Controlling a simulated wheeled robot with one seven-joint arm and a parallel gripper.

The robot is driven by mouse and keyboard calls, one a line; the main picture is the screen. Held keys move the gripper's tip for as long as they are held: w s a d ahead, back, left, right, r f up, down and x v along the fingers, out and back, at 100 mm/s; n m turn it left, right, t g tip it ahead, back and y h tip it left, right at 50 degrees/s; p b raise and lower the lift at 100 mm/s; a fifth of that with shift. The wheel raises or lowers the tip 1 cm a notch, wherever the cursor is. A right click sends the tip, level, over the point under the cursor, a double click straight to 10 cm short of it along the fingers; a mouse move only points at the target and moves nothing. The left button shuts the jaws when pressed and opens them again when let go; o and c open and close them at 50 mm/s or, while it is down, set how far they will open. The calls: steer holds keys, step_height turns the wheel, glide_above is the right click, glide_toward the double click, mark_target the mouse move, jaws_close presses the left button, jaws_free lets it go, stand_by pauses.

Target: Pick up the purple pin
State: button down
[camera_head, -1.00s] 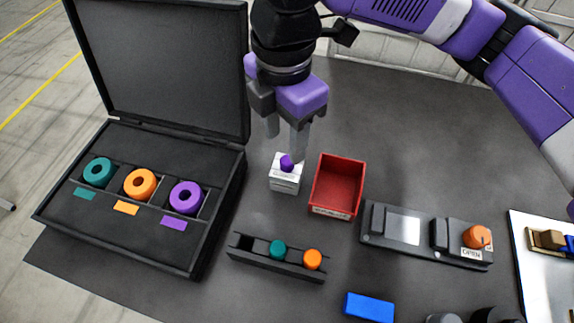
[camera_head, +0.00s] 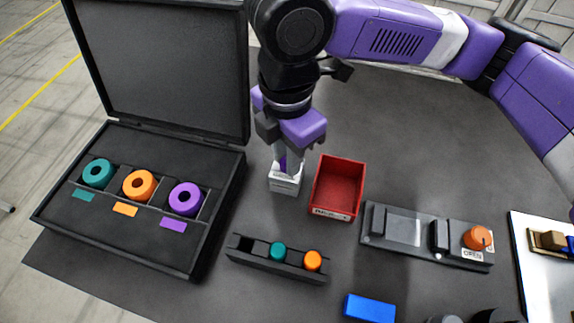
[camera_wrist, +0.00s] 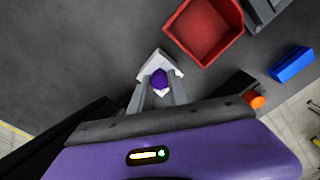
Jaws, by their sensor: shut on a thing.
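The purple pin (camera_wrist: 159,79) stands in a small white block, and its round top shows between my fingertips in the wrist view. In the head view the pin (camera_head: 283,165) is partly hidden by my fingers. The white block (camera_head: 285,183) stands on the dark table, left of the red bin. My gripper (camera_head: 287,168) is lowered over the block from above and is shut on the pin. In the wrist view my gripper's fingers (camera_wrist: 160,92) lie on either side of the pin. The pin's lower part is hidden, so I cannot tell whether it is still seated.
A red bin (camera_head: 338,187) stands close to the right of the block. An open black case (camera_head: 120,235) with teal, orange and purple rings is at left. A black rack (camera_head: 250,258) holds teal and orange pins. A control panel (camera_head: 405,250) and a blue block (camera_head: 369,307) lie at right.

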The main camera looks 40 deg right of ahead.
step_height(320, 180, up, 20)
steer(key=p, duration=0.2)
stand_by(0.6)
stand_by(0.9)
